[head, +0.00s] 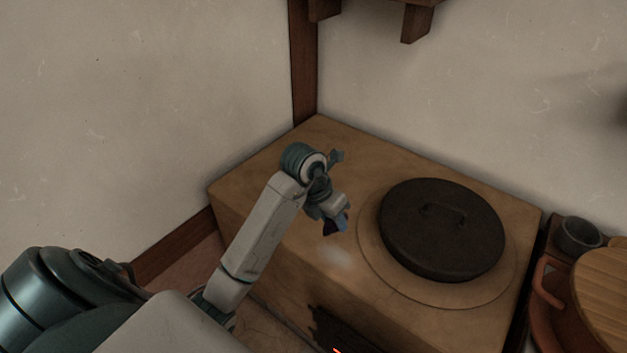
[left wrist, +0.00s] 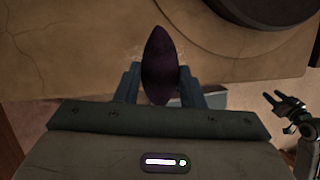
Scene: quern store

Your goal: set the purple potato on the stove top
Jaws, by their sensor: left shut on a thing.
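The purple potato (left wrist: 160,65) is dark and pointed, held between the fingers of my left gripper (left wrist: 160,88) in the left wrist view. In the head view my left gripper (head: 336,222) hangs over the stove top (head: 375,165), left of the dark round lid. The potato (head: 331,228) shows there only as a small dark patch at the fingertips. I cannot tell how far its lower side is from the surface. My right gripper (left wrist: 272,104) shows at the right edge of the left wrist view, its fingers apart and empty.
A black lid with a handle (head: 442,229) covers the round ring of the stove. A small dark bowl (head: 578,236) and a pot with a wooden lid (head: 605,290) stand at the right. Bare stove top lies left of the lid. Walls close off the back.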

